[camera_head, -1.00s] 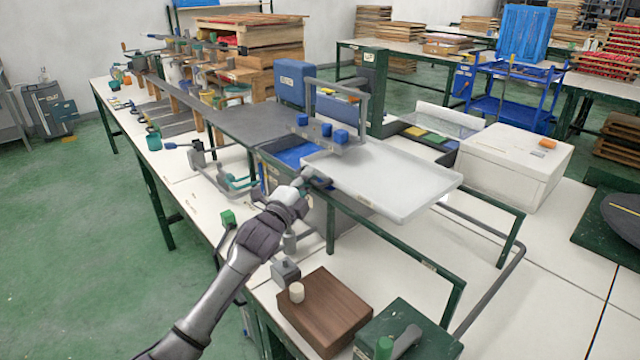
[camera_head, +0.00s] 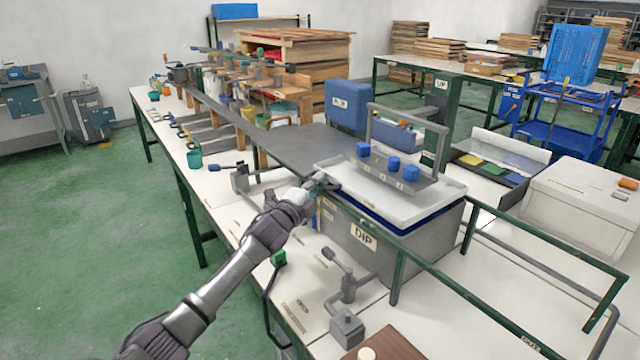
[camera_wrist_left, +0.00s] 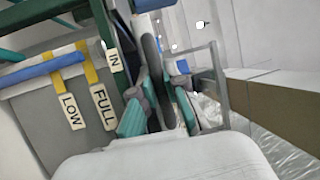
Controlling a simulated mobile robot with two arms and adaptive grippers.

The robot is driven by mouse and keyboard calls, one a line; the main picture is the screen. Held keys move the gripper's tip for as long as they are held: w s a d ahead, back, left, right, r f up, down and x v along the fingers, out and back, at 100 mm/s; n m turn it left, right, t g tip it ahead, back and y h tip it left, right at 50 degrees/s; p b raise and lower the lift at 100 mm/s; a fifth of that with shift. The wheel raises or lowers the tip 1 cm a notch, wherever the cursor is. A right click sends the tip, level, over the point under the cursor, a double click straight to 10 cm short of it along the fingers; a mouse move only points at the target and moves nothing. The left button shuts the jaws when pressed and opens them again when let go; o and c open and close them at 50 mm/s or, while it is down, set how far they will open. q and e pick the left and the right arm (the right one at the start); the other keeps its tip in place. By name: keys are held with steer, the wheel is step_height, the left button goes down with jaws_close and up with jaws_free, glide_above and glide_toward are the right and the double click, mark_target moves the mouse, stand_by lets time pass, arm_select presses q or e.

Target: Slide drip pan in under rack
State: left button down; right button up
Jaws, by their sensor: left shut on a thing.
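The drip pan (camera_head: 445,196) is a shallow white tray lying over the grey dip tank (camera_head: 400,240), under the rack. The rack (camera_head: 415,182) is a grey bar with blue blocks on it, below an upright grey frame. My left gripper (camera_head: 322,184) is shut at the pan's left end; its grip is small in the head view. In the left wrist view its teal-padded fingers (camera_wrist_left: 160,115) close on a dark piece beside the pan's white surface (camera_wrist_left: 165,160). The exact contact is partly hidden. My right gripper is not in view.
A grey lever fitting (camera_head: 347,290) stands in front of the tank. A white box (camera_head: 585,205) is at right. An IN label (camera_wrist_left: 115,60) shows beside the gripper.

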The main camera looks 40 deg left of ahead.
arm_select(q)
steer(key=shift+a+r, duration=0.1)
steer(key=shift+a, duration=0.1)
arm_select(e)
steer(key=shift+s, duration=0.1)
arm_select(q)
steer(key=c, duration=1.5)
jaws_free()
steer(key=shift+c, duration=0.2)
steer(key=shift+o, duration=0.3)
steer(key=shift+w+a, duration=0.1)
steer(key=shift+s, duration=0.3)
steer(key=s+f, duration=0.2)
steer(key=s, duration=0.9)
steer(key=shift+s+d, duration=0.15)
steer(key=shift+d, duration=0.25)
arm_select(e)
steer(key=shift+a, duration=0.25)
arm_select(q)
steer(key=shift+f, duration=0.2)
